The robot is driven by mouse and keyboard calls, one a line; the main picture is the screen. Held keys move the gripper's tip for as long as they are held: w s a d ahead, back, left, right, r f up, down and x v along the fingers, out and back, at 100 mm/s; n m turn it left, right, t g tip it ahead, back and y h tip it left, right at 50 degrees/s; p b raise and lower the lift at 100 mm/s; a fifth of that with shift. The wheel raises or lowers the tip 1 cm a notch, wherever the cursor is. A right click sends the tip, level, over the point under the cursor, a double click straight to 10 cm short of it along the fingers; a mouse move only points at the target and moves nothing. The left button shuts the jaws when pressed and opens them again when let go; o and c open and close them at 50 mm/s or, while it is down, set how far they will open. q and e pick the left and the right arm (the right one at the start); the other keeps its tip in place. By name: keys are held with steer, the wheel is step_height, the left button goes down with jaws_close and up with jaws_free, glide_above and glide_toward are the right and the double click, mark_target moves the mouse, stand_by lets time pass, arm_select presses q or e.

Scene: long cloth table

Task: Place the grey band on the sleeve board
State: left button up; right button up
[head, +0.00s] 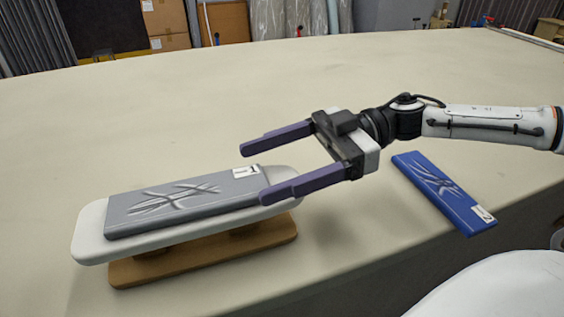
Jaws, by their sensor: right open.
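The grey band (180,204) lies flat along the top of the sleeve board (90,243), with wrinkles in its middle and a white label at its right end. The board has a white padded top on a brown wooden base. My right gripper (252,173) is open, its two purple fingers pointing left and well apart. In the picture the near finger overlaps the right end of the board and the far finger is above and behind the band's labelled end. Nothing is between the fingers. My left gripper is not in view.
A blue band (440,190) with a white label lies on the cloth table (360,75) at the right, below my right arm. The table behind the sleeve board is clear. The table's front edge runs close to the board and the blue band.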

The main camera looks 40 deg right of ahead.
steer(key=shift+v, duration=1.05)
steer(key=shift+w, duration=0.1)
